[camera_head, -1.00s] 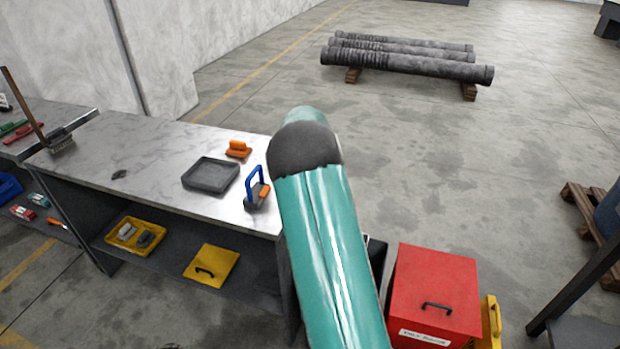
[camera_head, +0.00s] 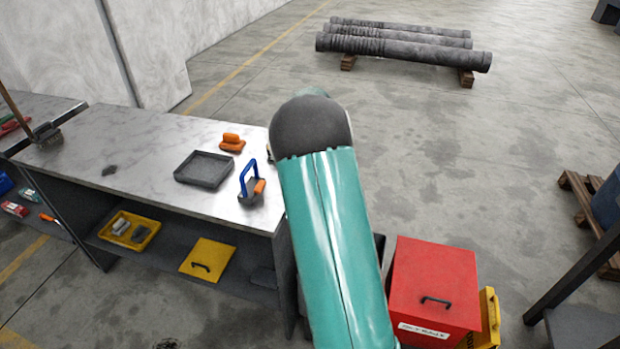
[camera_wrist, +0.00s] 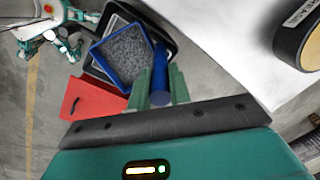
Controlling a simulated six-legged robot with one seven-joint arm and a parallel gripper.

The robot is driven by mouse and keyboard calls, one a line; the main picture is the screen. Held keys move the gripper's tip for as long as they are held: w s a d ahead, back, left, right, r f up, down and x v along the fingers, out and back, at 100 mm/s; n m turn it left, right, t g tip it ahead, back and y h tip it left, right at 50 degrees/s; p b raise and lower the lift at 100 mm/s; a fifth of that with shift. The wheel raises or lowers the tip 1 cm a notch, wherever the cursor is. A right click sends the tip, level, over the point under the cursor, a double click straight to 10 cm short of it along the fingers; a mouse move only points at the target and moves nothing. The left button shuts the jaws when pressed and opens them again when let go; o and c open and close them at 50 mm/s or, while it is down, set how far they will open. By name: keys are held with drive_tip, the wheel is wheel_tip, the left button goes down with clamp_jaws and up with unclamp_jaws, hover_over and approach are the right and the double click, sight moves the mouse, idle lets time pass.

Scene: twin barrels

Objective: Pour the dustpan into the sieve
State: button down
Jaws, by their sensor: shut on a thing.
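A blue-rimmed dustpan (camera_wrist: 103,66) holding grey grit shows in the wrist view. My gripper (camera_wrist: 160,72) is shut on its blue handle, with a green finger on each side. In the head view my arm hides both gripper and dustpan.
The bench (camera_head: 130,140) carries a grey tray (camera_head: 204,168), an orange-handled tool (camera_head: 231,143) and a blue-handled tool (camera_head: 252,186). A red box (camera_head: 433,285) stands right of my arm. A dark bin (camera_wrist: 170,28) shows beyond the dustpan.

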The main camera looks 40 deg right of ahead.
drive_tip(key=s+d+t+y, duration=0.1)
drive_tip(key=s+t, duration=0.6)
drive_tip(key=s, duration=0.2)
idle(2.6)
drive_tip(key=shift+s+d+t, duration=0.1)
drive_tip(key=shift+s+t, duration=0.15)
drive_tip(key=shift+t, duration=0.15)
drive_tip(key=shift+s+d+t, duration=0.15)
drive_tip(key=shift+s+t, duration=0.45)
drive_tip(key=shift+s, duration=0.4)
